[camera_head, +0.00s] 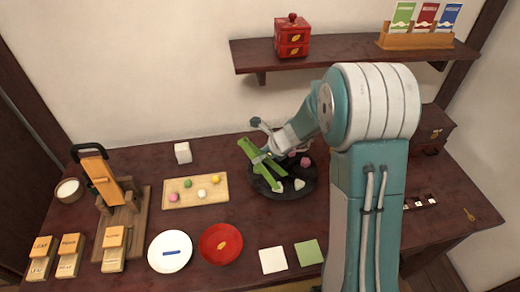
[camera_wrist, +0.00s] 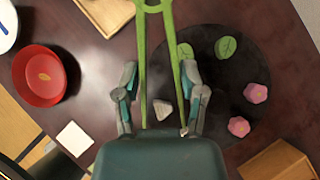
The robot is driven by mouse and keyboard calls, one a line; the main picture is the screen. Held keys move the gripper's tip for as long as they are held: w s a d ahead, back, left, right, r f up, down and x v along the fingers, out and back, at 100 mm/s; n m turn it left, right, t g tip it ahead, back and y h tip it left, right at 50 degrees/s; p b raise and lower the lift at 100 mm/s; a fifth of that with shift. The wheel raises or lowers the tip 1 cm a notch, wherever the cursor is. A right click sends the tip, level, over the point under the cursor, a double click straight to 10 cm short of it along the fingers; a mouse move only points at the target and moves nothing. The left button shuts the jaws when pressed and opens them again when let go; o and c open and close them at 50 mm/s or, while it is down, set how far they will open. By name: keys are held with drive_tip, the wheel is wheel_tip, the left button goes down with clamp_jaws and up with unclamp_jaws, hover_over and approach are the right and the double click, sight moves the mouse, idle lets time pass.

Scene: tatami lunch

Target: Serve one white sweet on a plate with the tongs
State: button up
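The green tongs (camera_head: 262,170) are held tilted over the black round plate, between the fingers of my gripper (camera_wrist: 160,72). Their joined end (camera_wrist: 153,5) points away from my palm, and their arms are spread. A finger lies close along the outside of each arm. A white sweet (camera_wrist: 162,109) appears between the arms in the wrist view. In the head view the white sweet (camera_head: 299,184) sits on the black plate (camera_head: 267,193), right of the tong tips. A white plate (camera_head: 170,264) with a blue mark stands front left, and a red plate (camera_head: 221,243) beside it.
Pink sweets (camera_wrist: 257,93) and green leaf sweets (camera_wrist: 226,47) share the black plate. A wooden board (camera_head: 178,184) with several small coloured balls lies to its left. A white square (camera_head: 273,259) and a green square (camera_head: 308,252) lie in front. A wooden stand (camera_head: 124,205) rises at left.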

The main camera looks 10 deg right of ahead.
drive_tip(key=shift+f, duration=1.6)
clamp_jaws()
drive_tip(key=shift+r, duration=0.15)
wheel_tip(320, 180, up, 12)
